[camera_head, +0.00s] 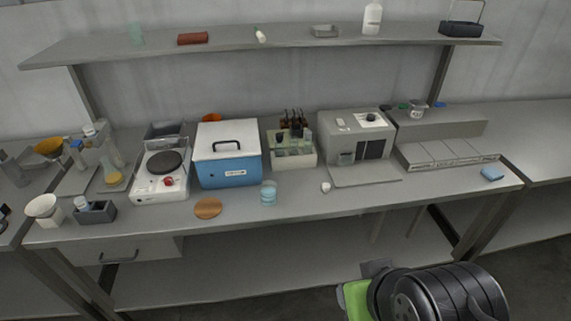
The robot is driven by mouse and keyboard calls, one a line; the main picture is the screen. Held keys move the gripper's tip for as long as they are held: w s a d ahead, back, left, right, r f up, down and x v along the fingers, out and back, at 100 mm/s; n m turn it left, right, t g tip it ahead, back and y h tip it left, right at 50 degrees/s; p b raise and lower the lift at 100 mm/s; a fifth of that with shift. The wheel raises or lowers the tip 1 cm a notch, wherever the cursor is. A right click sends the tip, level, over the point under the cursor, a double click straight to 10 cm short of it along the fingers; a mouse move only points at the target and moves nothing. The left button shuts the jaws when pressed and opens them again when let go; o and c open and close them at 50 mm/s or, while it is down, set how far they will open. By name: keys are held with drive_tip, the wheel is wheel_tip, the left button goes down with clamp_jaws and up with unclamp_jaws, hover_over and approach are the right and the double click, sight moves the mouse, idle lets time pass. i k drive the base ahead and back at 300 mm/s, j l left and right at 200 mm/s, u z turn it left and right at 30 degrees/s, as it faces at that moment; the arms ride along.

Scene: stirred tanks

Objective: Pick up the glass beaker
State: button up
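A small clear glass beaker (268,193) with pale blue contents stands upright on the grey bench, near its front edge and in front of the blue and white box. Nothing hides it. My black arm shows at the bottom right, below the bench front and well apart from the beaker. The fingers of my gripper cannot be made out, so I see nothing held.
A cork-coloured disc (208,208) lies left of the beaker. The blue and white box (228,155) is behind it, with a hotplate (161,172) further left. A bottle rack (292,157) and grey machine (357,143) stand behind right. The bench (330,205) right of the beaker is mostly clear.

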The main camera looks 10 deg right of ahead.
sight(268, 188)
drive_tip(key=i+j+u, duration=0.15)
drive_tip(key=u, duration=0.25)
drive_tip(key=i+j+u, duration=0.15)
drive_tip(key=u, duration=0.2)
drive_tip(key=i+u, duration=0.2)
drive_tip(key=u, duration=0.2)
